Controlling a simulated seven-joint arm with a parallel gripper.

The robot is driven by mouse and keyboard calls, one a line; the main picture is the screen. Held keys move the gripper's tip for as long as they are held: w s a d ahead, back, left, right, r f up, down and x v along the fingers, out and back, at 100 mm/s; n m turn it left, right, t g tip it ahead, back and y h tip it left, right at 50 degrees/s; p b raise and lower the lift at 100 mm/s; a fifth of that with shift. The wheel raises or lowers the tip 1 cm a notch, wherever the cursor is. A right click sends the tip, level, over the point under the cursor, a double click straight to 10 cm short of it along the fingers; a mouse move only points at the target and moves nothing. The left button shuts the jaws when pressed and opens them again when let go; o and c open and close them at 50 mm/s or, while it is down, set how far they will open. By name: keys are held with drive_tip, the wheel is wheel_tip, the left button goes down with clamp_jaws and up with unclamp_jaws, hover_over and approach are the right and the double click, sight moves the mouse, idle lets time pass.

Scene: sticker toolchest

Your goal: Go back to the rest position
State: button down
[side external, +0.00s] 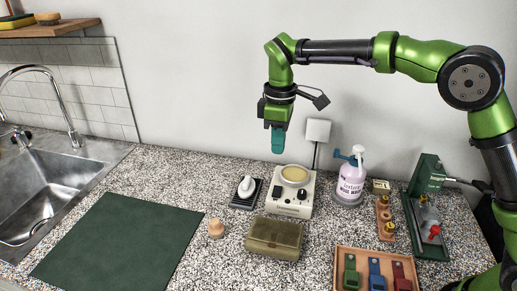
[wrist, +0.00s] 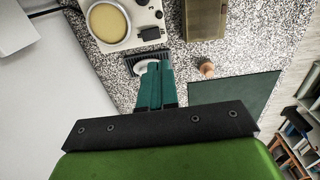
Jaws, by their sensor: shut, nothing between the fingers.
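My gripper (side external: 278,141) has teal fingers and hangs pointing down, high above the back of the counter. It is shut and empty. In the side view it is over the area behind the white device (side external: 292,192) with a round cream top, touching nothing. In the wrist view the shut fingers (wrist: 156,74) point toward a dark pad (wrist: 149,60) with a white rounded object on it, well below them. That white object (side external: 247,186) also shows in the side view.
A labelled pump bottle (side external: 351,184), a green stand (side external: 428,210) and a wooden tray (side external: 340,262) of coloured tools stand right of centre. An olive box (side external: 274,237) and small wooden piece (side external: 216,228) lie in front. A dark green mat (side external: 118,240) and sink (side external: 45,195) are left.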

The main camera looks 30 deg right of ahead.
drive_tip(key=shift+r, duration=0.2)
drive_tip(key=s+d+r+m+t+y, duration=0.1)
drive_tip(key=s+d+m, duration=0.4)
drive_tip(key=s, duration=0.7)
drive_tip(key=s+d+r+m+t+y, duration=0.1)
drive_tip(key=s+d+r+m+t, duration=0.2)
drive_tip(key=s, duration=0.9)
drive_tip(key=d+m+t, duration=0.3)
drive_tip(key=m, duration=0.2)
drive_tip(key=shift+s, duration=0.3)
